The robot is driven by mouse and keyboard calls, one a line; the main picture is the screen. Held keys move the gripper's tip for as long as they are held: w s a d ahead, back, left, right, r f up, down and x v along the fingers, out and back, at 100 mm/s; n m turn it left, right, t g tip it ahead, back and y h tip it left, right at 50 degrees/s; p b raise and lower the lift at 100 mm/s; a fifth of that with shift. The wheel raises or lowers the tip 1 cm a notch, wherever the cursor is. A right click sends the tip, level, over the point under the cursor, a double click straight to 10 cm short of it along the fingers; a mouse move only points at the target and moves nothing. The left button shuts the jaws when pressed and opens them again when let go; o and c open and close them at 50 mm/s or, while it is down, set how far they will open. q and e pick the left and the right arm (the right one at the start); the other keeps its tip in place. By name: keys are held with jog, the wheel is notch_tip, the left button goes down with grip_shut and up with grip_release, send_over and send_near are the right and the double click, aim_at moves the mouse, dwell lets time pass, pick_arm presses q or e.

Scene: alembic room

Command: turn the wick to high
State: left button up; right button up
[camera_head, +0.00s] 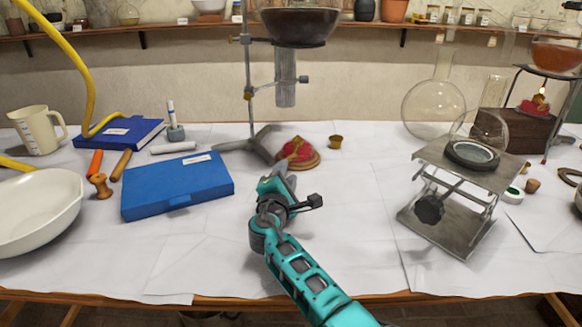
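A small red burner (297,152) with a brownish base sits on the table at the foot of a metal stand (249,90), near the middle. A wick or wick knob on it is too small to make out. A similar red burner (536,104) with a small glow on top stands at the right under a flask of amber liquid. My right gripper (275,177) is on the teal arm from the bottom centre. It is just in front of the middle burner, pointing towards it. Whether they touch, and whether its fingers are open, cannot be told. My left gripper is not in view.
A bowl of dark liquid (300,27) hangs on the stand above the middle burner. A blue case (177,187) lies left of my gripper. A metal lab jack (470,170) stands right. A small cork-like piece (335,142) lies by the burner.

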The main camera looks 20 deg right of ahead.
aim_at(292, 160)
jog(key=b+x, duration=0.3)
jog(key=x, duration=0.2)
jog(key=shift+w+d+f, duration=0.15)
jog(key=shift+w+f, duration=0.05)
jog(key=shift+w, duration=0.15)
jog(key=shift+w+d+r+b, duration=0.15)
jog(key=shift+w+d+b, duration=0.15)
jog(key=shift+w+b, duration=0.2)
grip_shut()
